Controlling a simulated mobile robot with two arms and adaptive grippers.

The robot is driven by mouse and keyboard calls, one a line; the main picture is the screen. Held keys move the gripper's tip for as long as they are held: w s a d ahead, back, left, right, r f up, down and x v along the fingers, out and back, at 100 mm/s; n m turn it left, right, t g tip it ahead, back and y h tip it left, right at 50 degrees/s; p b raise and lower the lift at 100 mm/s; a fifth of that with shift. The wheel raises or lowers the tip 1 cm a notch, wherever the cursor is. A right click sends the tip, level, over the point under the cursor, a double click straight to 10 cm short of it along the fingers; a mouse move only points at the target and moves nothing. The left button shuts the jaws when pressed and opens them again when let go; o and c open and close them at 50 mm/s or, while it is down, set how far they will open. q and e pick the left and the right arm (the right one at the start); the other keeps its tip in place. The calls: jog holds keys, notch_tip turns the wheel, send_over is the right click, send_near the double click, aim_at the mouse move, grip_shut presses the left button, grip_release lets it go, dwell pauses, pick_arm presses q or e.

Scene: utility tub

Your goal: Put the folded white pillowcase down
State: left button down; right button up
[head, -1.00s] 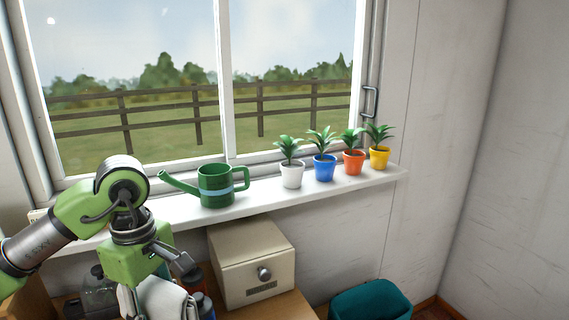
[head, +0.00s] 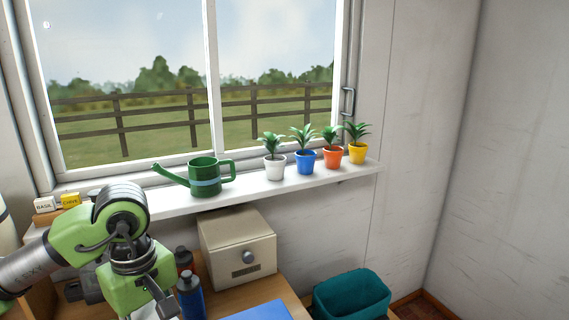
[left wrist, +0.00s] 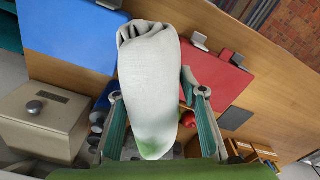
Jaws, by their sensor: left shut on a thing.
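The folded white pillowcase (left wrist: 150,75) is a rolled, pale bundle in the left wrist view. My left gripper (left wrist: 155,98) is shut on it, with a finger on each side, and the bundle sticks out past the fingertips above the wooden bench (left wrist: 265,75). In the head view my left gripper (head: 152,306) is at the bottom edge, and only a small white bit of the pillowcase shows there. The gap between the pillowcase and the surface below cannot be judged. My right gripper is not in view.
A blue mat (left wrist: 70,35) and a red mat (left wrist: 218,78) lie on the bench. A beige box with a knob (head: 237,250) and a blue bottle (head: 190,297) stand nearby. A teal tub (head: 350,297) is to the right. A watering can (head: 205,176) and potted plants line the sill.

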pick_arm(q)
jog(key=s+d+f+m, duration=0.3)
jog(key=s+f+m, duration=0.3)
jog(key=s+m, duration=0.2)
jog(key=m, duration=0.2)
jog(key=shift+s+d+m, duration=0.2)
jog(key=shift+s+m, duration=0.05)
jog(key=shift+m, duration=0.05)
jog(key=shift+a, duration=0.1)
dwell(0.4)
